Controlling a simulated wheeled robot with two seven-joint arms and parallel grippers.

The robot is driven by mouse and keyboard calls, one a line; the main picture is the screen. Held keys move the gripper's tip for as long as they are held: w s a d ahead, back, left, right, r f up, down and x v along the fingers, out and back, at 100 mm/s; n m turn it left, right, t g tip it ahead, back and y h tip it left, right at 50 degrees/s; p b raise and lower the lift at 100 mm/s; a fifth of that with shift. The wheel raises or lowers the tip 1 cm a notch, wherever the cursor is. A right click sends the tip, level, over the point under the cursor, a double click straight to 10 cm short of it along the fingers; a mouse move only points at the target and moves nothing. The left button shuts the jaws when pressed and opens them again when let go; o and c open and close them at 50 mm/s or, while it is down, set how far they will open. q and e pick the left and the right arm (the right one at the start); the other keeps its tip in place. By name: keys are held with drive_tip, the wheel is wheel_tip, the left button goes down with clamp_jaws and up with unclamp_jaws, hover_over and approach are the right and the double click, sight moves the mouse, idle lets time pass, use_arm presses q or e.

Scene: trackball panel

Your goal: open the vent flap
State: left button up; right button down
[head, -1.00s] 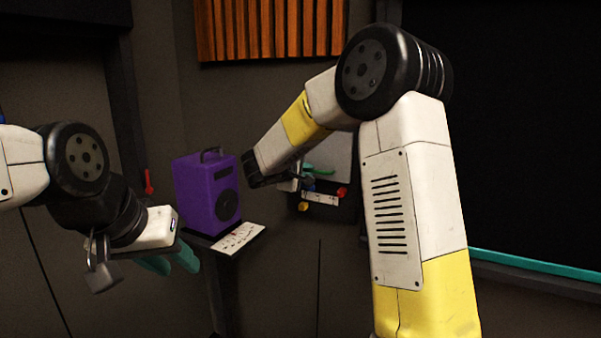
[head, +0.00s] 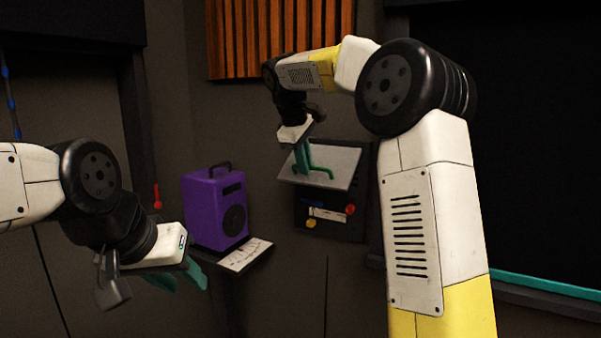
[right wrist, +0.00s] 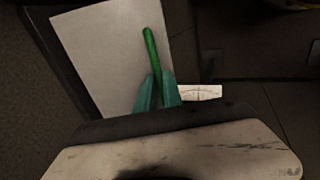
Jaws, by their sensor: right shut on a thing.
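The vent flap (head: 345,163) is a pale grey plate above a dark wall panel (head: 335,225) in the head view. It sticks out from the panel, tilted, with its near edge away from the wall. A green handle (head: 322,171) is on its face. My right gripper (head: 303,168) is shut on the handle. In the right wrist view, the teal fingers (right wrist: 158,92) close around the green handle (right wrist: 150,45), with the flap (right wrist: 90,50) behind it. The flap's hinge cannot be made out. My left gripper (head: 182,280) is open and empty, low at the left.
Below the flap, the panel carries a red knob (head: 350,209), a yellow knob (head: 311,223) and a white label strip (head: 328,214). A purple speaker box (head: 215,210) and a white printed sheet (head: 245,254) stand on a ledge between my grippers. Orange slats (head: 280,38) hang above.

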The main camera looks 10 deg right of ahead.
wheel_tip(320, 180, up, 3)
drive_tip(key=shift+f, duration=0.1)
drive_tip(key=shift+d, duration=0.15)
idle(0.5)
drive_tip(key=c, duration=1.5)
unclamp_jaws()
drive_tip(key=shift+w, duration=0.1)
drive_tip(key=v, duration=0.8)
